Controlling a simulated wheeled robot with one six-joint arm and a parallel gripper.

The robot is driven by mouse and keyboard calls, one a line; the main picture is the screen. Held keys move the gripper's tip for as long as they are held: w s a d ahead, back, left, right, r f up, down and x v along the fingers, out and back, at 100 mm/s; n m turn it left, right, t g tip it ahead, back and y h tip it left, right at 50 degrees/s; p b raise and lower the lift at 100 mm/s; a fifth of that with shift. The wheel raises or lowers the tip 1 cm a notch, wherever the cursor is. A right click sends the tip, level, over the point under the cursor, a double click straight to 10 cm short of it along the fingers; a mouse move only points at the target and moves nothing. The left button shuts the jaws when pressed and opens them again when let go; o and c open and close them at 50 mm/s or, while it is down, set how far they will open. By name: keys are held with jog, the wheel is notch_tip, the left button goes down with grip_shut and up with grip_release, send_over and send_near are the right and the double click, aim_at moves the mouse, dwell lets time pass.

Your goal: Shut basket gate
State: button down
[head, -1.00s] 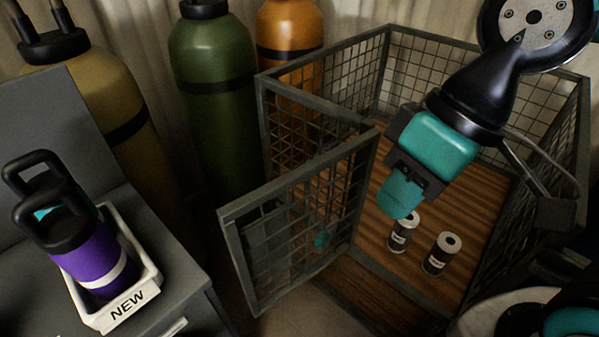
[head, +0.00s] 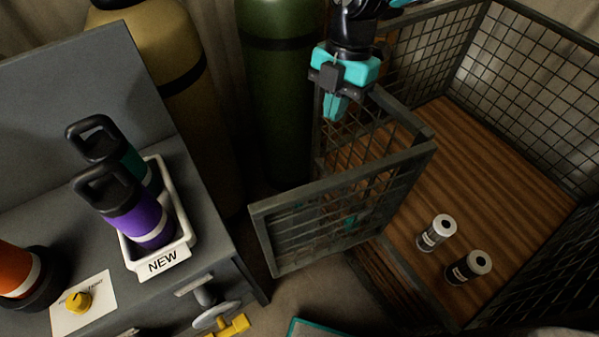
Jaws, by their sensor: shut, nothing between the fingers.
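The wire basket (head: 470,92) stands at the right with a wooden floor. Its mesh gate (head: 345,205) stands open, swung out toward the left front, away from the basket opening. My gripper (head: 335,112) is shut and empty. In the picture it is near the basket's left corner, beyond the gate's top rail. I cannot tell whether its fingertips touch the basket's frame. A teal spot shows through the gate mesh.
Two small canisters (head: 437,233) (head: 469,267) stand on the basket floor. A grey bench at left bears a white NEW tray (head: 186,235) with purple (head: 141,222) and teal bottles. A green cylinder (head: 277,100) and a tan cylinder (head: 170,50) stand behind.

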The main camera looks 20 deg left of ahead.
jog(key=a+f+n+h+p, duration=0.1)
jog(key=a+f+n, duration=0.4)
jog(key=f+n, duration=0.1)
jog(key=s+f+p, duration=0.5)
jog(key=s+f, duration=0.2)
jog(key=f, duration=0.3)
jog(key=shift+s+d+f, duration=0.15)
jog(key=shift+d+f, duration=0.1)
jog(key=shift+d, duration=0.2)
